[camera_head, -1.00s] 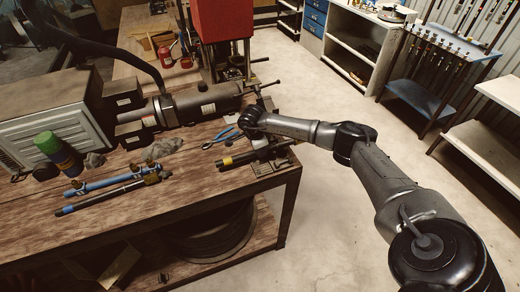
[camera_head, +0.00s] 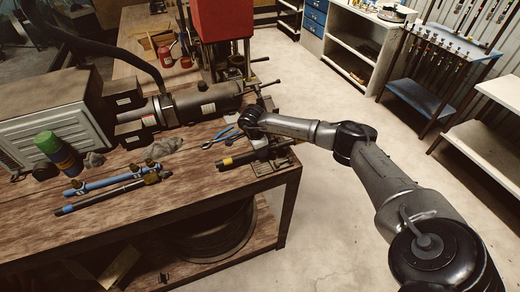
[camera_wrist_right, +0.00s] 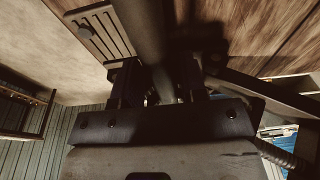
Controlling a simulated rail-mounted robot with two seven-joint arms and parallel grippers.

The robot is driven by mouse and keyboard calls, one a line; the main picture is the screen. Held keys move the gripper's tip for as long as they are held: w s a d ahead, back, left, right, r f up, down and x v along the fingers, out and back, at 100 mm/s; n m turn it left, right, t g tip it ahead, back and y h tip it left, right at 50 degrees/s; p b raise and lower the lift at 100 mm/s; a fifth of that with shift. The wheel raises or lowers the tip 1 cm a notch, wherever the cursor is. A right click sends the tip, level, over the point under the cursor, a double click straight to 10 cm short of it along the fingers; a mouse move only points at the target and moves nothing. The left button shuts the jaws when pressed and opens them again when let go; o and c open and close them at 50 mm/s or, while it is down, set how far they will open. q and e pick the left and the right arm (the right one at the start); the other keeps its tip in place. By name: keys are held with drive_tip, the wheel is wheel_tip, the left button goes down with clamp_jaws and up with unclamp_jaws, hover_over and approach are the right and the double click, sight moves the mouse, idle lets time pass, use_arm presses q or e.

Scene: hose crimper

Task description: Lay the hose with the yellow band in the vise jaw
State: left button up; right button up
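The hose with the yellow band (camera_head: 228,161) is dark and lies low along the right end of the workbench, its banded end pointing left. Its other end runs over the grey vise (camera_head: 273,167) at the bench corner. I cannot tell whether it rests fully in the jaw. My right gripper (camera_head: 254,132) points down over the hose, its fingertips hidden in the head view. In the right wrist view its fingers (camera_wrist_right: 160,88) stand on both sides of the dark hose (camera_wrist_right: 140,28); shadow hides whether they press on it. My left gripper is not in view.
Blue-handled pliers (camera_head: 217,139) lie beside the hose. A blue hose (camera_head: 112,179) and another black hose (camera_head: 108,194) lie at the left front.

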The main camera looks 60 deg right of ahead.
drive_tip(key=shift+o, duration=1.4)
drive_tip(key=shift+f, duration=0.1)
wheel_tip(320, 180, up, 14)
drive_tip(key=w+a, duration=0.1)
drive_tip(key=a, duration=0.1)
drive_tip(key=shift+w+f, duration=0.15)
drive_tip(key=shift+w, duration=0.1)
